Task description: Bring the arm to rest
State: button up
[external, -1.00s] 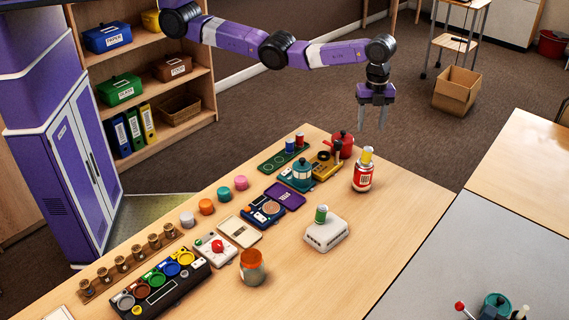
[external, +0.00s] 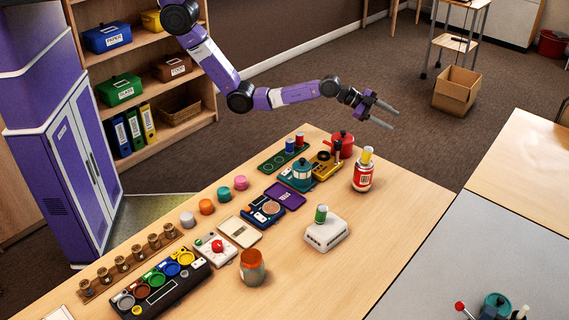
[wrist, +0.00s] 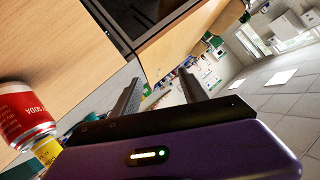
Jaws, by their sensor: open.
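My gripper (external: 386,114) is open and empty in the external view. It hangs in the air past the table's far edge, above and to the right of the red pot, with its fingers pointing right and slightly level. In the wrist view its two dark fingers (wrist: 160,98) are spread with nothing between them. The purple arm reaches in from the upper left, bent at a low elbow over the floor.
A cardboard box (external: 456,91) stands on the floor at the right. The shelf (external: 95,56) stands at the left.

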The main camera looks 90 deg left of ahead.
jog(key=s+a+f+n+t+y+p, duration=0.15)
jog(key=s+a, duration=0.35)
jog(key=s, duration=0.6)
jog(key=s+a+f+n+t+y+p, duration=0.1)
jog(key=s+a+f+n, duration=0.2)
jog(key=s+a, duration=0.5)
jog(key=s+a+f+n+t+y+p, duration=0.1)
jog(key=s+a+f+n+y, duration=0.15)
jog(key=s, duration=1.05)
jog(key=s+a+r+n+b, duration=0.1)
jog(key=s+r+b, duration=0.1)
jog(key=s, duration=1)
jog(key=s+a+r+n+g+b, duration=0.1)
jog(key=s+r+n+b, duration=0.1)
jog(key=s, duration=1.1)
notch_tip(320, 180, up, 3)
jog(key=shift+s+a+f+b, duration=0.2)
jog(key=shift+s+a+b, duration=0.15)
jog(key=shift+b, duration=0.35)
